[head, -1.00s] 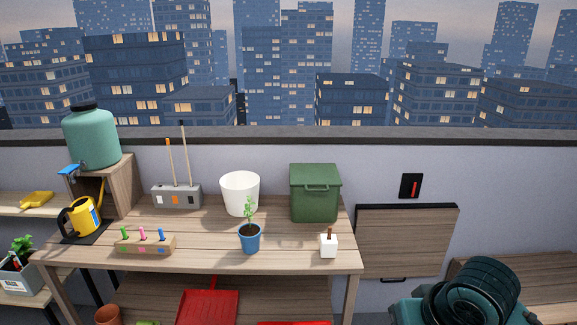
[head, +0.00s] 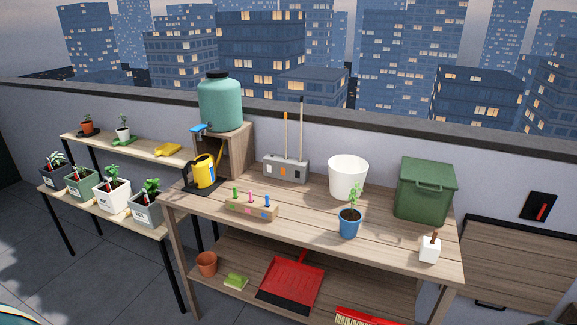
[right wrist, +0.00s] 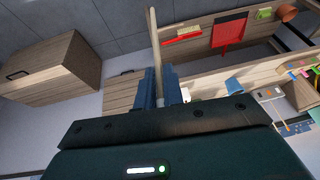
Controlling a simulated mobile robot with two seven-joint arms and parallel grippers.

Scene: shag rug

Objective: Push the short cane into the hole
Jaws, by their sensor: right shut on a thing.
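My right gripper (right wrist: 158,90) shows in the right wrist view, shut on a thin pale wooden cane (right wrist: 154,40). The cane sticks out past the blue fingers; part of it is hidden between them. In the head view a grey block (head: 286,167) stands at the back of the workbench, with white, orange and dark marks on its front. An orange-tipped cane (head: 286,135) and a taller dark-tipped cane (head: 301,130) stand upright in it. I cannot make out an empty hole. Neither gripper shows in the head view, and the held cane is away from the block.
The workbench (head: 300,218) also holds a white pot (head: 348,177), a blue plant pot (head: 349,224), a green bin (head: 425,190), a yellow watering can (head: 204,170) and a wooden block with coloured pegs (head: 251,208). Plant shelves (head: 150,215) stand left.

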